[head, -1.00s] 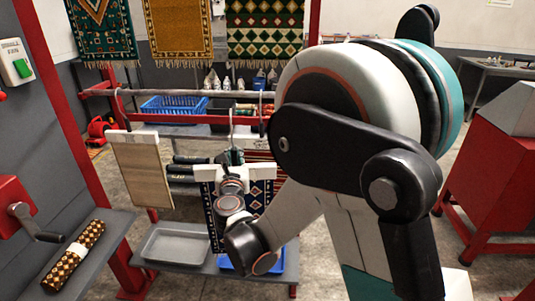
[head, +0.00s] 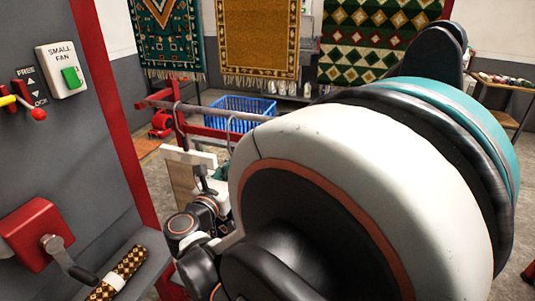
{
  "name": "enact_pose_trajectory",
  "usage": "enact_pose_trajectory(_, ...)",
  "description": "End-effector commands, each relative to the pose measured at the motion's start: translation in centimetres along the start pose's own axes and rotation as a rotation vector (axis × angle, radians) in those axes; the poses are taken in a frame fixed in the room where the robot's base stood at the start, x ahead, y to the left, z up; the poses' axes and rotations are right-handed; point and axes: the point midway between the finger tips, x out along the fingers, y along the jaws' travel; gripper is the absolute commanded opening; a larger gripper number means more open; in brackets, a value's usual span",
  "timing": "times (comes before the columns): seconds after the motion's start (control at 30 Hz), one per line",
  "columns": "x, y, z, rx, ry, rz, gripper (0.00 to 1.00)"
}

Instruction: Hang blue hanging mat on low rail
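The low rail (head: 207,110) is a thin grey bar running from the left post area toward the right, where my arm covers it. A white hanger bar (head: 187,155) with a plain beige mat (head: 182,185) hangs below its left part. My gripper (head: 207,187) is beside this beige mat, low in the head view and mostly covered by my own arm links. Its fingers are too small and hidden to tell open from shut. The blue hanging mat cannot be made out; my large arm joint covers the area to the right.
A grey wall panel with a green switch (head: 71,77) and a red crank box (head: 37,240) stands close at left. A rolled brown mat (head: 118,272) lies on a shelf. A blue basket (head: 243,107) sits behind the rail. Patterned rugs (head: 257,40) hang behind.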

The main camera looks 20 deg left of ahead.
Motion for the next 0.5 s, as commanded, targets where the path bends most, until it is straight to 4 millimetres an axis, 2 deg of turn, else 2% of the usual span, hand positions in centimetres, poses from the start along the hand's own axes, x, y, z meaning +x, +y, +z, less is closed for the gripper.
enact_pose_trajectory(0.5, 3.6, -0.1, 0.1, 0.000, -0.001, -0.002, 0.00)
